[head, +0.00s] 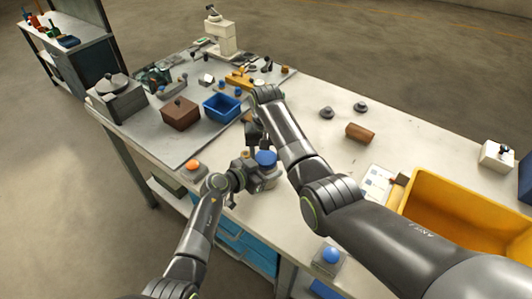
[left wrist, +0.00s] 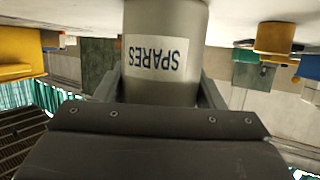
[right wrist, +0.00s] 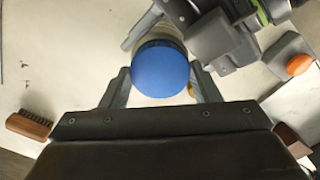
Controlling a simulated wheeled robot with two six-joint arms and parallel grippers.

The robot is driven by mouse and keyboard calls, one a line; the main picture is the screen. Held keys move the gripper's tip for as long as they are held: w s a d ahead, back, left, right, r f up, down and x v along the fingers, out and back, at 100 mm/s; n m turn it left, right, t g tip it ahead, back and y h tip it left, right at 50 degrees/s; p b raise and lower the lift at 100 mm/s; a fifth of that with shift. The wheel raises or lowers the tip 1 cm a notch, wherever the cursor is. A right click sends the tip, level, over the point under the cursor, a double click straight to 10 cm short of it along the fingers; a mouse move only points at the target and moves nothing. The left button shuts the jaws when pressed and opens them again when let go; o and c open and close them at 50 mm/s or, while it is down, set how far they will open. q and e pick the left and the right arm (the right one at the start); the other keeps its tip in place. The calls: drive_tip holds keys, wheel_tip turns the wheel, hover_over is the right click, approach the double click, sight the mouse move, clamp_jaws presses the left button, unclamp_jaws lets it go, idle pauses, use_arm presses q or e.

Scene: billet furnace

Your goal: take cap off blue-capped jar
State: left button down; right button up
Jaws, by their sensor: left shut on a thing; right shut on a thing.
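The jar stands near the front edge of the workbench, its blue cap (head: 266,158) showing in the head view. In the left wrist view the grey jar body (left wrist: 165,85) appears upside down with a "SPARES" label. My left gripper (left wrist: 160,92) is shut on this body from the side. In the right wrist view the blue cap (right wrist: 160,70) sits between the fingers of my right gripper (right wrist: 162,82), which is shut on it from above. A pale part of the jar shows beside the cap. I cannot tell whether the cap is loose.
An orange button (head: 193,165) is left of the jar and a blue button (head: 331,255) is at the front edge.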

drive_tip(key=o, duration=1.1)
drive_tip(key=shift+r, duration=2.3)
use_arm(q)
drive_tip(key=shift+c, duration=1.3)
unclamp_jaws()
